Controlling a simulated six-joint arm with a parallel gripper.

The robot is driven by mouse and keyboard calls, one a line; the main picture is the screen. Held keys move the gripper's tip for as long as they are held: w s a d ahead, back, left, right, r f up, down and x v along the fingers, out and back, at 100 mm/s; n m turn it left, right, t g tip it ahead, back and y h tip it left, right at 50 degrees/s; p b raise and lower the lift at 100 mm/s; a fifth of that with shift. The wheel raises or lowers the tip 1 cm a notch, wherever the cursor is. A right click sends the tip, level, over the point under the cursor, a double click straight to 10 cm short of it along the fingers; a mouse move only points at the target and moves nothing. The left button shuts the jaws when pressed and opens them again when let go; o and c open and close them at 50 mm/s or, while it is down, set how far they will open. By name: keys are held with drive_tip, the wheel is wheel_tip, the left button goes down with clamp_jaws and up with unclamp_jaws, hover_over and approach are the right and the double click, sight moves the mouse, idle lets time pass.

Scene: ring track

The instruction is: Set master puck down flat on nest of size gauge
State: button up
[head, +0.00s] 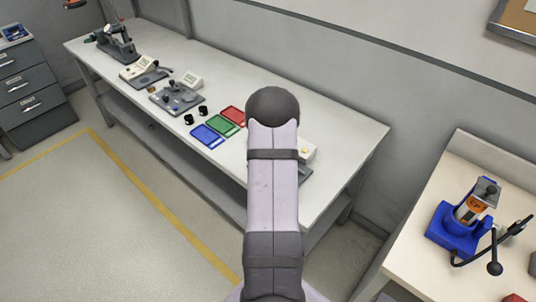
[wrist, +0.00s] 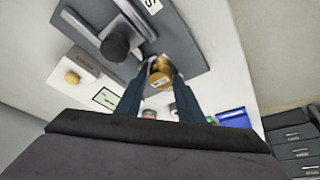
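The master puck (wrist: 160,80) is a small brass-coloured disc between my fingertips in the wrist view. My gripper (wrist: 160,70) is shut on it, over the edge of a dark grey base plate. I take this plate to be the size gauge (wrist: 196,42); it carries a dark round knob or post and a white label with an "S". The nest cannot be made out. I cannot tell whether the puck touches the plate. In the head view my arm hides the gripper, the puck and most of the gauge; a grey edge of the gauge (head: 306,174) shows.
A white box with a yellow knob (wrist: 72,78) stands beside the gauge, next to a small green-marked display (wrist: 107,97). On the bench, red (head: 233,116), green (head: 222,126) and blue (head: 207,137) trays lie left of my arm. Two black cups (head: 203,110) and other instruments stand further left.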

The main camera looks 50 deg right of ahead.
drive_tip(key=shift+o, duration=0.9)
drive_tip(key=shift+r, duration=0.1)
drive_tip(key=shift+r, duration=0.15)
drive_tip(key=b+v, duration=0.2)
drive_tip(key=v, duration=1)
